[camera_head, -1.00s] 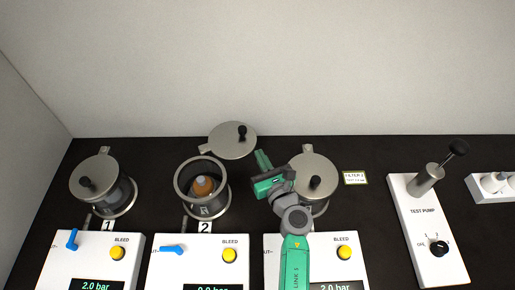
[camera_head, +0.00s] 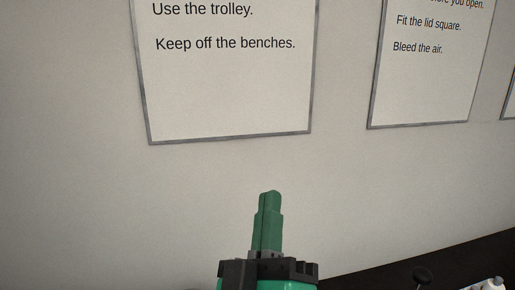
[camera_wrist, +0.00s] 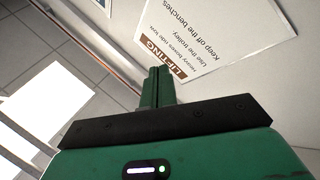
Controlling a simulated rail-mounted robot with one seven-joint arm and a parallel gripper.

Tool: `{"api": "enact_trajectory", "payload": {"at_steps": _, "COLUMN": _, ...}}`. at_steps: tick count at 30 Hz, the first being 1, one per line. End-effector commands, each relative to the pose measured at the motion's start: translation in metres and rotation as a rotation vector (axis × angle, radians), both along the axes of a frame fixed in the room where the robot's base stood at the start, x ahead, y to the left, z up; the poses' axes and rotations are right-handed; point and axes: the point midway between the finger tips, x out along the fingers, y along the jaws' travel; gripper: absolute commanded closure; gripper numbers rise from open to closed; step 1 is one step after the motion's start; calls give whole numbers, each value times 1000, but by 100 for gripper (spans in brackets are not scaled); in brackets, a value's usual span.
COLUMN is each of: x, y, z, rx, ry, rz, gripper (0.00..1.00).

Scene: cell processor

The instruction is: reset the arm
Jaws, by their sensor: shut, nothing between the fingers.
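My gripper (camera_head: 267,198) shows at the bottom middle of the head view, with its green fingers pointing up in front of the pale wall. The fingers are together and hold nothing. It also shows in the wrist view (camera_wrist: 158,72), where the shut fingers point toward the wall with the lifting sign. The gripper is raised in free air. Most of my arm is outside the head view.
A framed wall sign (camera_head: 230,90) hangs above the gripper, with a second sign (camera_head: 425,85) to its right.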

Motion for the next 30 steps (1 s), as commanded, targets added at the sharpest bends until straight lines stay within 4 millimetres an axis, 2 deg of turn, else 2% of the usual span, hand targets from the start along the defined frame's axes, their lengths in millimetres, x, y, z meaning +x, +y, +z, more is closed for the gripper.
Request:
{"api": "enact_trajectory", "payload": {"at_steps": 1, "x": -23, "y": 1, "z": 18, "rx": 133, "ry": -21, "rz": 101, "gripper": 100}}
{"api": "enact_trajectory", "payload": {"at_steps": 3, "x": -54, "y": 3, "z": 36, "rx": 323, "ry": -33, "rz": 258, "gripper": 100}}
{"api": "enact_trajectory", "payload": {"at_steps": 7, "x": -113, "y": 16, "z": 59, "rx": 598, "ry": -31, "rz": 546, "gripper": 100}}
{"api": "enact_trajectory", "payload": {"at_steps": 9, "x": -108, "y": 15, "z": 95, "rx": 604, "ry": -22, "rz": 544, "gripper": 100}}
{"api": "enact_trajectory", "payload": {"at_steps": 21, "x": -107, "y": 17, "z": 224, "rx": 612, "ry": -20, "rz": 552, "gripper": 100}}
{"api": "enact_trajectory", "payload": {"at_steps": 25, "x": -107, "y": 17, "z": 240, "rx": 614, "ry": -19, "rz": 554, "gripper": 100}}
{"api": "enact_trajectory", "payload": {"at_steps": 30, "x": -107, "y": 17, "z": 237, "rx": 615, "ry": -19, "rz": 555, "gripper": 100}}
